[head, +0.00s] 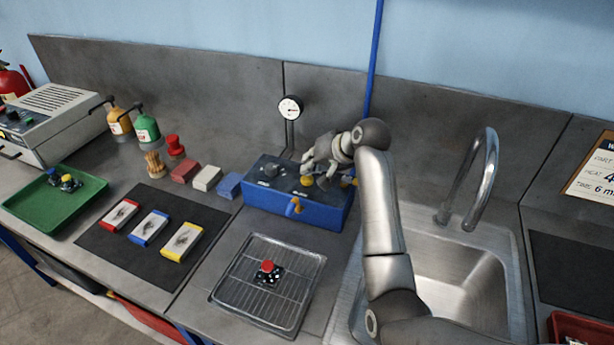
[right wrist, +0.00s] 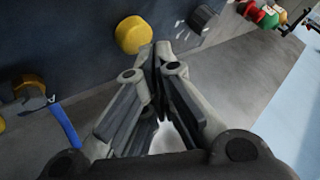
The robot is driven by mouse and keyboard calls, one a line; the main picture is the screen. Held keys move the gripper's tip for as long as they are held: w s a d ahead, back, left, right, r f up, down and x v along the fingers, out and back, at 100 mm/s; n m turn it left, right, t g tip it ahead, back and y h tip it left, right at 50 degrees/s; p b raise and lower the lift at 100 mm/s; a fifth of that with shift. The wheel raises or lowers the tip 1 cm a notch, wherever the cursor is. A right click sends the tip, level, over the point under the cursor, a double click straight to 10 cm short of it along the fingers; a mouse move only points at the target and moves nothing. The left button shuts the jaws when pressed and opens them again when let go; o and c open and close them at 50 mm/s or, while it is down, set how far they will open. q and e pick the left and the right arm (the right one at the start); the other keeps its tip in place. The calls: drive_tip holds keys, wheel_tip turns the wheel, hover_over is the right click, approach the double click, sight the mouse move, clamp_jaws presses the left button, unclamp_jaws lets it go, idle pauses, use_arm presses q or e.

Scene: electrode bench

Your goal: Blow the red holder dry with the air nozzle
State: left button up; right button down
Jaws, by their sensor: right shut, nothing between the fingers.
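The red holder (head: 268,266), a red cap on a dark base with light specks, sits on a wire rack in a tray (head: 238,290). A blue control box (head: 262,217) stands behind the rack, with an orange nozzle-like fitting (head: 294,206) on its front. A round yellow button (head: 307,181) is on its top; it also shows large in the right wrist view (right wrist: 133,35). My right gripper (head: 310,166) is shut and empty, over the box with its fingertips (right wrist: 156,52) close beside the yellow button. I cannot tell whether they touch it. My left gripper is not in view.
A steel sink (head: 455,275) with a tall tap (head: 484,170) lies right of the rack. A pressure gauge (head: 290,107) stands behind the box. A dark mat (head: 120,240) with several coloured cards and a green tray (head: 35,212) are at left.

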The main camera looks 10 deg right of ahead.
drive_tip(key=shift+f, duration=0.8)
idle(0.9)
drive_tip(key=shift+r+p, duration=1.1)
drive_tip(key=shift+p, duration=0.15)
wheel_tip(320, 180, up, 5)
drive_tip(key=p, duration=0.5)
drive_tip(key=shift+p, duration=0.35)
